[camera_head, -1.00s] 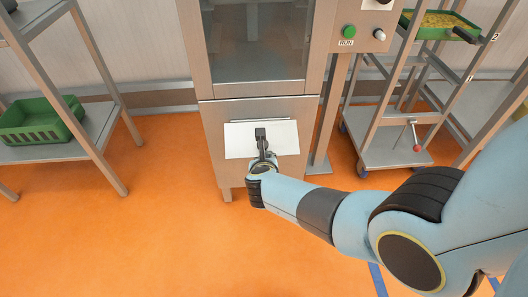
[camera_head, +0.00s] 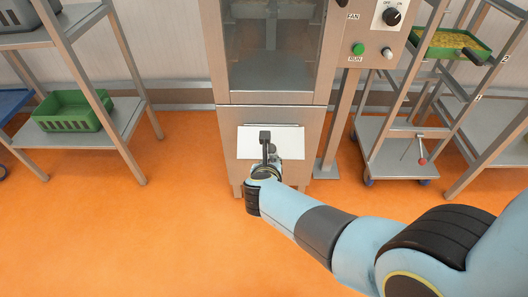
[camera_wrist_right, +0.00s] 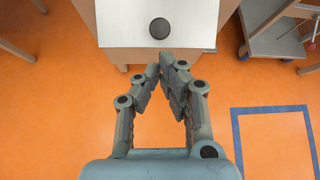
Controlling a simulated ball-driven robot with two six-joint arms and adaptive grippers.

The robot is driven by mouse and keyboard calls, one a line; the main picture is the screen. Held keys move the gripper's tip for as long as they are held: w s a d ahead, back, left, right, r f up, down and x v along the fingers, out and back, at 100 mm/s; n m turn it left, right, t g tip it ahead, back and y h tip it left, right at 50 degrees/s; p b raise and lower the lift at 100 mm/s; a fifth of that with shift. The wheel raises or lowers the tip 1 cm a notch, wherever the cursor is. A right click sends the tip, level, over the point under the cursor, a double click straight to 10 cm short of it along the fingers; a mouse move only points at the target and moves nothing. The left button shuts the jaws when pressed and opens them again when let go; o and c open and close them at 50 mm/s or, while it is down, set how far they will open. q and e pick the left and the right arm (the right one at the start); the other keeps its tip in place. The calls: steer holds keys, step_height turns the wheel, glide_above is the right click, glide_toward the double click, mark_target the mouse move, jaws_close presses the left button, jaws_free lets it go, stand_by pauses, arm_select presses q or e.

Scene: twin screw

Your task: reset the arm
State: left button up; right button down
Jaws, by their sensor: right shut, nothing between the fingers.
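My right arm comes in from the lower right in the head view. Its right gripper (camera_head: 267,152) is in front of the white panel (camera_head: 292,142) on the lower part of the metal cabinet (camera_head: 232,115). In the right wrist view the gripper (camera_wrist_right: 166,66) is shut, with its fingertips together and nothing between them. The fingertips are just below the white panel (camera_wrist_right: 115,24) in that picture, near its round black knob (camera_wrist_right: 159,28). I cannot tell whether they touch anything. My left gripper is not in view.
A wheeled rack (camera_head: 392,165) with a green tray (camera_head: 445,43) stands right of the cabinet. A shelf on the left holds a green crate (camera_head: 72,112). The control box (camera_head: 378,38) is at the upper right. The orange floor (camera_head: 130,230) in front is clear.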

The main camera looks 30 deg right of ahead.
steer(key=s+d+f+m+g+y, duration=0.1)
steer(key=s+f+m+g, duration=0.1)
steer(key=s+f+m, duration=0.4)
steer(key=s+d+f+m+g+y, duration=0.2)
steer(key=s+f+m, duration=0.5)
steer(key=s+m, duration=0.7)
steer(key=s+d+f+m+g+y, duration=0.2)
steer(key=s+f+m+g, duration=0.2)
steer(key=s, duration=2.5)
step_height(320, 180, down, 3)
steer(key=m, duration=0.6)
steer(key=shift+s, duration=0.2)
